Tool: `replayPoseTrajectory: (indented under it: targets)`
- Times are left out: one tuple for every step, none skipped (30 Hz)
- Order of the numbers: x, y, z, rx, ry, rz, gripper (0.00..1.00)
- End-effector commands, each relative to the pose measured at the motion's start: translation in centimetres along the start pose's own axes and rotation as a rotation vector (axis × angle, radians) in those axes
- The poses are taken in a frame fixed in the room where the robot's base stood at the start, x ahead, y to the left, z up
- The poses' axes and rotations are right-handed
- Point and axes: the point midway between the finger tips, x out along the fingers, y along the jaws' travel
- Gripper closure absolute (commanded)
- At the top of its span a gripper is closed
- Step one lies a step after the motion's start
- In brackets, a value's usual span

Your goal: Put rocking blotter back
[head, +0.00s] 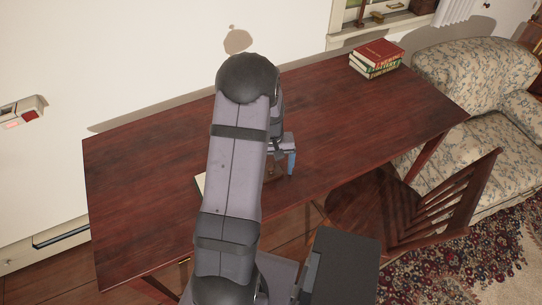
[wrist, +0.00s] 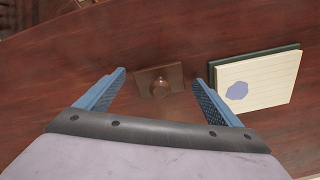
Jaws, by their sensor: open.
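The rocking blotter (wrist: 146,79), a brown wooden block with a round knob on top, stands on the dark red desk in the wrist view. My gripper (wrist: 159,78) is open, with one blue finger on each side of the blotter in that view and nothing held. I cannot tell how far above the blotter the fingertips are. A cream lined pad (wrist: 274,76) with a blue-grey ink blot and a dark green edge lies to the right of the blotter. In the head view my arm hides most of the pad and the blotter; one blue finger (head: 291,162) shows.
The desk (head: 140,190) is mostly bare on both sides of my arm. A stack of books (head: 376,58) stands at its far right corner. A wooden chair (head: 425,215) stands at the desk's front right, and a floral armchair (head: 465,80) is beyond the right end.

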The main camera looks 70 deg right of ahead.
Motion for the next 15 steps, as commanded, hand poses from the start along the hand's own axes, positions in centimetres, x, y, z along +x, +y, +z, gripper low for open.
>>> replayPoseTrajectory:
  targets:
    - [-0.4, 0.0, -0.1, 0.0, 0.003, 0.001, 0.13]
    - [-0.7, 0.0, -0.1, 0.0, 0.004, 0.001, 0.13]
    - [-1.1, 0.0, -0.1, 0.0, 0.004, 0.001, 0.13]
    - [-1.6, 0.0, -0.1, 0.0, 0.005, 0.001, 0.13]
    - [-2.0, 0.0, -0.1, 0.0, 0.005, 0.001, 0.13]
    - [-2.6, 0.0, -0.1, 0.0, 0.006, 0.002, 0.13]
    - [-3.1, 0.0, -0.1, 0.0, 0.006, 0.002, 0.13]
    - [-3.7, 0.1, -0.2, 0.0, 0.007, 0.002, 0.13]
    - [-4.4, 0.1, -0.1, 0.0, 0.007, 0.002, 0.13]
    - [-5.0, 0.0, -0.1, 0.0, 0.007, 0.002, 0.13]
    - [-5.6, 0.1, -0.2, 0.0, 0.007, 0.002, 0.13]
    - [-6.3, 0.1, -0.1, 0.0, 0.006, 0.002, 0.13]
    - [-6.8, 0.0, -0.1, 0.0, 0.006, 0.002, 0.13]
    - [-7.4, 0.0, -0.1, 0.0, 0.006, 0.002, 0.13]
    - [-8.0, 0.0, -0.1, 0.0, 0.005, 0.002, 0.13]
